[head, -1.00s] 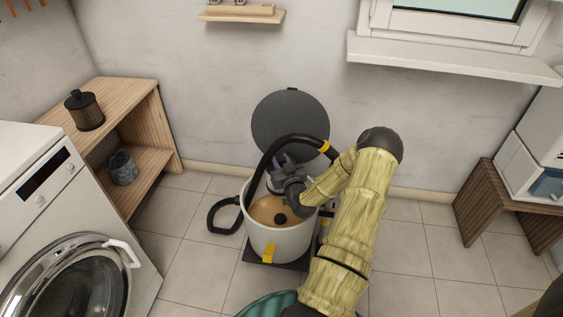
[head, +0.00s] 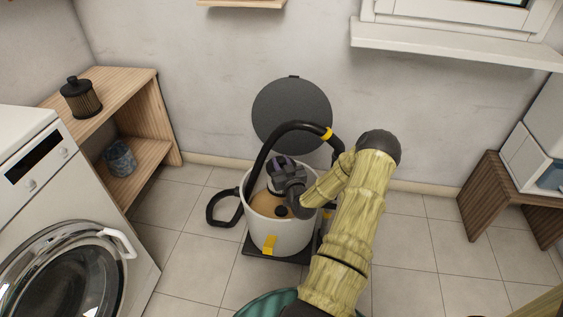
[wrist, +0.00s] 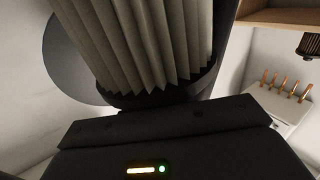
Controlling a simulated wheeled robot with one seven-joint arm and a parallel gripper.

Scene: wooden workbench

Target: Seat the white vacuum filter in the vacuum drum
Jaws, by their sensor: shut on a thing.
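The white vacuum filter (wrist: 150,40) fills the upper middle of the wrist view, its pale pleats ending in a dark rim close to my gripper. In the head view I cannot make the filter out clearly behind my gripper (head: 281,165). My gripper is shut on the filter, over the back part of the vacuum drum's opening. The vacuum drum (head: 283,238) is a pale grey open tub with a tan interior, a small dark round part inside and a yellow clip in front. I cannot tell whether the filter touches the drum.
A round dark lid (head: 291,112) stands up behind the drum. A black hose (head: 262,150) arches over its back and left side. A washing machine (head: 75,230) stands at front left.

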